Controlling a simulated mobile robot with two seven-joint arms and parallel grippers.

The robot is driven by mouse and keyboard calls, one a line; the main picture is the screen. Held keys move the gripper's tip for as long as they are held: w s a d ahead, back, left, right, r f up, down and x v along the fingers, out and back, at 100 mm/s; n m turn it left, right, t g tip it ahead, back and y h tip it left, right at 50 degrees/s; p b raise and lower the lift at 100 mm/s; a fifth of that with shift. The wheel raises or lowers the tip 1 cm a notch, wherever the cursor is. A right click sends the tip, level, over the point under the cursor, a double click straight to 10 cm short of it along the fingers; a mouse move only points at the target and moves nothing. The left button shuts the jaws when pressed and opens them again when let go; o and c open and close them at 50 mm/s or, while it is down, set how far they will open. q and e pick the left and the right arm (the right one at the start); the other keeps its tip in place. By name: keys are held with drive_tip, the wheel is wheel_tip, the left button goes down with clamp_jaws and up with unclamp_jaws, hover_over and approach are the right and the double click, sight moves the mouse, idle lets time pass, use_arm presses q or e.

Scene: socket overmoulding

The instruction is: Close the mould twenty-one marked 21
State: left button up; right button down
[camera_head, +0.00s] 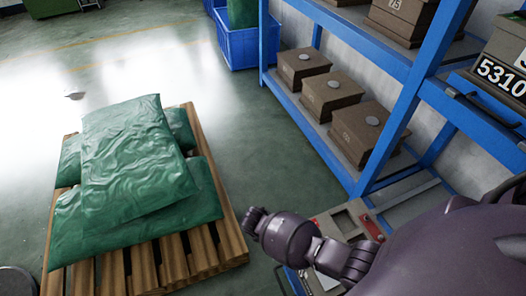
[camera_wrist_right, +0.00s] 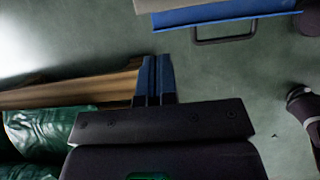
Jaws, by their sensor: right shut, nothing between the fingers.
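No mark 21 can be read in either view. Several brown box-shaped moulds stand on the blue rack, among them one on the lower shelf (camera_head: 362,134) and one marked 75 (camera_head: 398,18) above; the lower ones look closed, each with a round disc on top. A grey-brown piece with a recess (camera_head: 348,222) and red parts lies low by the rack, partly hidden by my arm. My right gripper (camera_wrist_right: 155,80) shows in the right wrist view, its blue fingers together and empty, above the floor beside the pallet. My left gripper is not in view.
A wooden pallet (camera_head: 233,239) with green sacks (camera_head: 135,160) stands at the left. The blue rack (camera_head: 392,112) rises at the right, and a box marked 5310 (camera_head: 500,72) sits on it. A blue crate (camera_head: 236,48) stands behind. Floor between pallet and rack is clear.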

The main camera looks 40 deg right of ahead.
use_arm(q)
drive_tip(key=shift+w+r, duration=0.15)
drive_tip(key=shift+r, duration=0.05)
use_arm(e)
drive_tip(key=d, duration=0.3)
drive_tip(key=shift+s+d+r, duration=0.15)
drive_tip(key=shift+s+r, duration=0.1)
drive_tip(key=shift+r, duration=0.05)
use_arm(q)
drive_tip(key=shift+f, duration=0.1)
